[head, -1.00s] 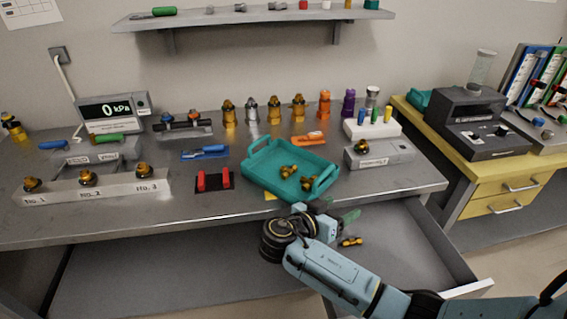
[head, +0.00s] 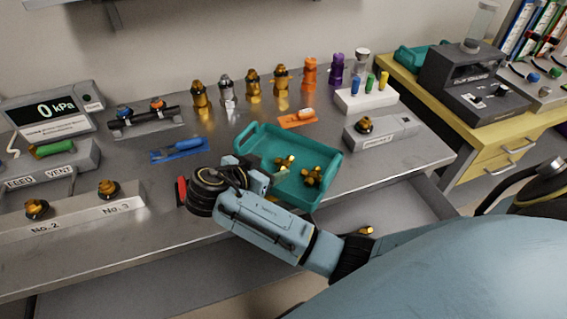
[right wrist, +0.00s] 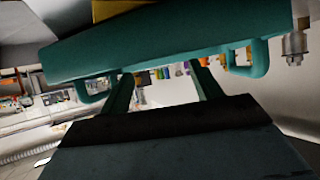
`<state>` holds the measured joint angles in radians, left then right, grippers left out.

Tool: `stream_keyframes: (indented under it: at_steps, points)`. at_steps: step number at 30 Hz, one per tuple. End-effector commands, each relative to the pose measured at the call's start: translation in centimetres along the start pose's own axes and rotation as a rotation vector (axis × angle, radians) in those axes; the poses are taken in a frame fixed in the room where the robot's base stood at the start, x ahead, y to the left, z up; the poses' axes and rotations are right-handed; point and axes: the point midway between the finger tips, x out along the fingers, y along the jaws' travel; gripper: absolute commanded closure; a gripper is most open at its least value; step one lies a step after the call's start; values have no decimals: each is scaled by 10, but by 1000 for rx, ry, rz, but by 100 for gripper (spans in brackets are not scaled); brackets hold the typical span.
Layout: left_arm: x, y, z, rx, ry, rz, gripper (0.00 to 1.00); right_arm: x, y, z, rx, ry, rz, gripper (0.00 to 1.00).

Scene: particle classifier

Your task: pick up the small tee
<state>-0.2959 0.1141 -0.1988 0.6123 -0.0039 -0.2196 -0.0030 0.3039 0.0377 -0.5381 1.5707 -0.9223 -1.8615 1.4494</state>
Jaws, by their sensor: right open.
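Two brass fittings lie in the teal tray (head: 250,137) in the head view. The left one (head: 285,161) looks a little smaller than the right one (head: 313,176). Another small brass piece (head: 367,230) shows in the open drawer, partly behind my arm. I cannot tell for certain which is the small tee. My right gripper (head: 262,180) is at the tray's front left corner, left of both fittings in the picture. In the right wrist view its fingers (right wrist: 162,75) are apart and empty, with the teal tray (right wrist: 170,45) across the top. My left gripper is out of view.
The open drawer (head: 400,207) juts out below the table's front edge. A numbered fitting block (head: 75,208) stands at left, a blue-handled tool (head: 185,146) behind my gripper. Several upright fittings line the back. A grey box (head: 385,132) stands right of the tray.

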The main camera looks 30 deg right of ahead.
Motion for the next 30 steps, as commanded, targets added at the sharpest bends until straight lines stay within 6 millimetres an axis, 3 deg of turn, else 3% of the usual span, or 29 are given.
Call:
stream_keyframes:
  at_steps: [8,16,25,30]
  points:
    - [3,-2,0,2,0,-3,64,23,-2,0,0,3,0,36]
    - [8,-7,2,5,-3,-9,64,61,-4,3,-1,2,0,36]
    - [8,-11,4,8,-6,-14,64,66,-4,3,1,-1,-2,36]
    - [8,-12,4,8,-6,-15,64,66,-4,3,0,-1,-2,57]
